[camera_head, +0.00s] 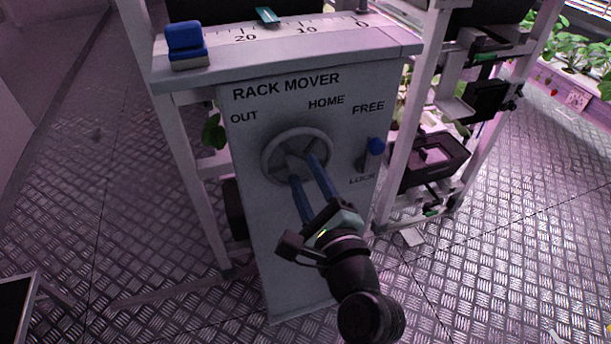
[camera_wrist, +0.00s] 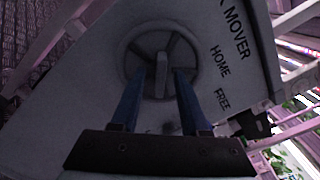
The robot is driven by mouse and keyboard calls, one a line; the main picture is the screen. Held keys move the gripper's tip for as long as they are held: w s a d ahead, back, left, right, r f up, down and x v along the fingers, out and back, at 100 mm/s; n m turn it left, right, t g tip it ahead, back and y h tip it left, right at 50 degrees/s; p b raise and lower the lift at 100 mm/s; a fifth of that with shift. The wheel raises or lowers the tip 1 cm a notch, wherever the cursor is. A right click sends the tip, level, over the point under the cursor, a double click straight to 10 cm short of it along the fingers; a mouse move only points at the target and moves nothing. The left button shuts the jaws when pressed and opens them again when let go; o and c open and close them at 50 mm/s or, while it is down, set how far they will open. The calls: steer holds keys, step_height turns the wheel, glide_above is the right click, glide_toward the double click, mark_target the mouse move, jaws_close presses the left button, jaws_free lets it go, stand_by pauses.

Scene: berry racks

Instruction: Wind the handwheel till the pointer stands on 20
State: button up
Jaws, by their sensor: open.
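The grey handwheel (camera_head: 268,163) is on the front of the box marked RACK MOVER, between the words OUT and HOME. It also shows in the wrist view (camera_wrist: 131,60), with a raised grey bar (camera_wrist: 160,75) across its middle. My gripper (camera_head: 302,163) reaches the wheel with its two blue fingers, one on each side of the bar. The fingers are open, with gaps to the bar in the wrist view. The teal pointer (camera_head: 267,15) is over the scale (camera_head: 285,35) between 20 and 10, nearer 20.
A lever with a blue knob (camera_head: 376,146) stands right of the wheel, its knob up toward FREE, with LOCK below. A blue and beige block (camera_head: 186,45) sits at the scale's left end. Rack posts and plants stand at right. The metal floor at left is mostly clear.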

steer(key=shift+w+a, duration=0.1)
steer(key=shift+w, duration=0.2)
jaws_close()
steer(key=shift+n, duration=0.3)
